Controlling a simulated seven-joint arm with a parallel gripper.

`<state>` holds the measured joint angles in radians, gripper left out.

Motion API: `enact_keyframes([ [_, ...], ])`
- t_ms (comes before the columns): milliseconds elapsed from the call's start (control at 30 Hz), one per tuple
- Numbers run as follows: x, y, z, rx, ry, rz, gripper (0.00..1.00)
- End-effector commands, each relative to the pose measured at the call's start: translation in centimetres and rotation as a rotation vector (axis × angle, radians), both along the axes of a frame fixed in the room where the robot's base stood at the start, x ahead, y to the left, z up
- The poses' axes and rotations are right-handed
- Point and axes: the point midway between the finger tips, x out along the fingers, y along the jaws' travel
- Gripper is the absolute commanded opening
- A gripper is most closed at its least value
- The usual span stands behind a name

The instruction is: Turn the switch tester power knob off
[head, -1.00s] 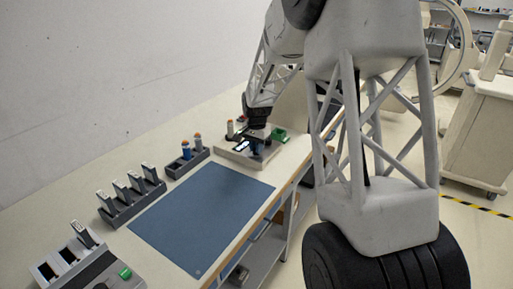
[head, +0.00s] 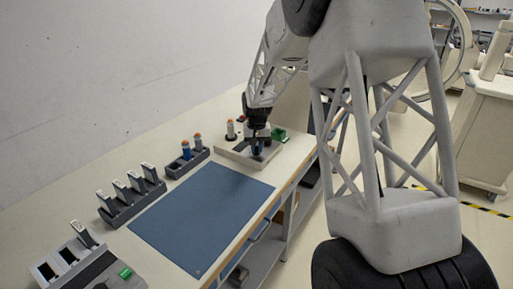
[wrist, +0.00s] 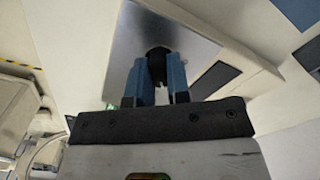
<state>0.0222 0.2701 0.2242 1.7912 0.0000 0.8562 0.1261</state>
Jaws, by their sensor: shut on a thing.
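My gripper (head: 257,149) is over a low beige unit (head: 230,154) at the far end of the bench, which appears to be the switch tester. In the wrist view, the two blue fingers of my gripper (wrist: 158,75) are shut on a round black knob (wrist: 157,54), one finger on each side. The knob stands on the unit's pale panel (wrist: 205,35). The fingers hide much of the knob, so its pointer and setting cannot be read. In the head view my gripper hides the knob.
A green block (head: 279,134) is just right of my gripper. The mat is clear.

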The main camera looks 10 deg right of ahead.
Motion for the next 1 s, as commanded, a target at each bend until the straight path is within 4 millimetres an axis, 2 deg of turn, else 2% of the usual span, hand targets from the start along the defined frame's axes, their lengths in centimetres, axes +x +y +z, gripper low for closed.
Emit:
enact_keyframes([
  [700, -0.07, 0.01, -0.08, 0.0, 0.001, 0.671, 0.0],
  [1000, -0.05, 0.01, -0.06, 0.0, 0.001, 0.872, 0.0],
])
